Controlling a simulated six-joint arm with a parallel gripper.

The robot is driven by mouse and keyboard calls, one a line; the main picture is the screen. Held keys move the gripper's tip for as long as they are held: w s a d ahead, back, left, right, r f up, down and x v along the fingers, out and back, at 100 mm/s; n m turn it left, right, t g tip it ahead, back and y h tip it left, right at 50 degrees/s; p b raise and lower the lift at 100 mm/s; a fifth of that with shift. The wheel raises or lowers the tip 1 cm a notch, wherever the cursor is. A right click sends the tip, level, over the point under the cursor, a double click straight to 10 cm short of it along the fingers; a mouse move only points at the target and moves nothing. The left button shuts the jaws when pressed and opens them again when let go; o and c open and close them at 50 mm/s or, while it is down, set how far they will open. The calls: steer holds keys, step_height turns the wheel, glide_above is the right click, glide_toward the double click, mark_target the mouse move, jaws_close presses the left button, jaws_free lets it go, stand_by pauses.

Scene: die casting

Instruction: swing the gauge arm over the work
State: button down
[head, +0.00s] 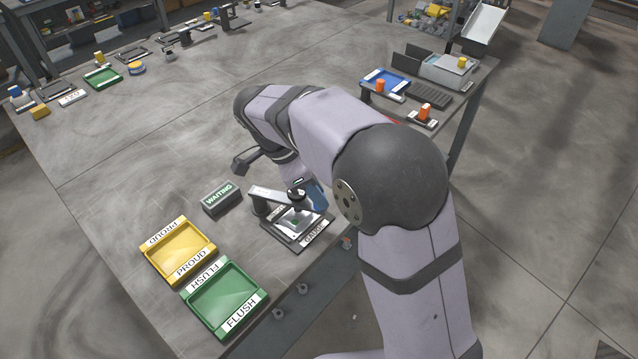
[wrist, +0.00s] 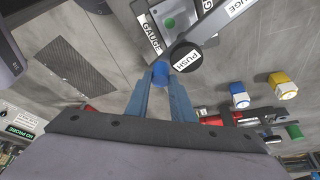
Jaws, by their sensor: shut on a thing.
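The gauge stand (head: 283,238) sits near the table's front edge, labelled GAUGE. Its pale gauge arm (head: 270,193) reaches right from a dark post, and it also shows in the wrist view (wrist: 213,24). The arm ends in a dark disc marked PUSH (wrist: 184,57). The work, a pale plate with a green patch (wrist: 170,22), lies on the stand beside the arm; the green patch is uncovered in the wrist view. In the head view my blue fingers (head: 316,197) are partly hidden.
A yellow PROUD tray (head: 160,258) and a green FLUSH tray (head: 203,312) lie left of the stand. A dark WAITING box (head: 221,200) stands behind them. Blue and orange items and trays stand at the right end. The table's middle is mostly clear.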

steer(key=shift+s+a+m, duration=0.35)
steer(key=shift+s+m, duration=0.25)
steer(key=c, duration=1.5)
jaws_free()
steer(key=shift+s, duration=0.1)
steer(key=shift+c, duration=0.2)
steer(key=v, duration=0.7)
steer(key=shift+r, duration=0.2)
